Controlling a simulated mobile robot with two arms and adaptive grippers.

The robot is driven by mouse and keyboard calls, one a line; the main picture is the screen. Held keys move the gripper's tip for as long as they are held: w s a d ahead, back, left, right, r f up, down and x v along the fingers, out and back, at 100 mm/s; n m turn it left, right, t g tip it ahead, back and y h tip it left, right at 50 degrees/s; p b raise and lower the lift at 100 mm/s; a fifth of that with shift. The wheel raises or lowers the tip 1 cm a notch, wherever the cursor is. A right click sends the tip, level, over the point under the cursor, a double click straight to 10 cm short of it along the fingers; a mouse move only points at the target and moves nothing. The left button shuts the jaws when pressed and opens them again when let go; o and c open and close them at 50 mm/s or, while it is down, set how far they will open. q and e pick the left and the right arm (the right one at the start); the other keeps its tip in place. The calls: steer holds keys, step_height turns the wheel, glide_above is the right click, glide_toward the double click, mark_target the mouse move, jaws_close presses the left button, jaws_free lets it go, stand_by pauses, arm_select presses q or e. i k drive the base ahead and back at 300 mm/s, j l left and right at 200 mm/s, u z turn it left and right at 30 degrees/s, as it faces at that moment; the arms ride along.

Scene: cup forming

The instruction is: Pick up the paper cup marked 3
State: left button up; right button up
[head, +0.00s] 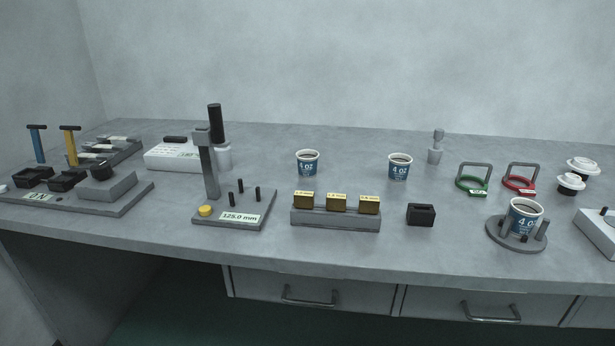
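One cup (307,165) stands upright behind the gold blocks. A second cup (399,168) stands to its right on the bare table. A third cup (524,218) sits on a round grey stand (503,236) between short dark posts. Any smaller marking is too small to read, so I cannot tell which cup is marked 3. Neither of my grippers is in view.
A grey table (350,250) carries everything. A gauge post (211,150) stands left of the cups. A rack (335,219) with three gold blocks and a black block (421,214) are in front.

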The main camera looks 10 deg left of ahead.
mark_target(306, 159)
steer(key=u, duration=1.9)
steer(key=j+u, duration=0.2)
steer(key=u, duration=0.2)
steer(key=i+j+u, duration=0.1)
steer(key=u, duration=0.3)
steer(key=j+u, duration=0.2)
steer(key=u, duration=0.2)
steer(key=i+u, duration=0.15)
steer(key=u, duration=0.3)
steer(key=i+j+u, duration=0.15)
steer(key=u, duration=0.25)
steer(key=i+j, duration=0.15)
steer(key=i, duration=0.3)
steer(key=j+u, duration=0.05)
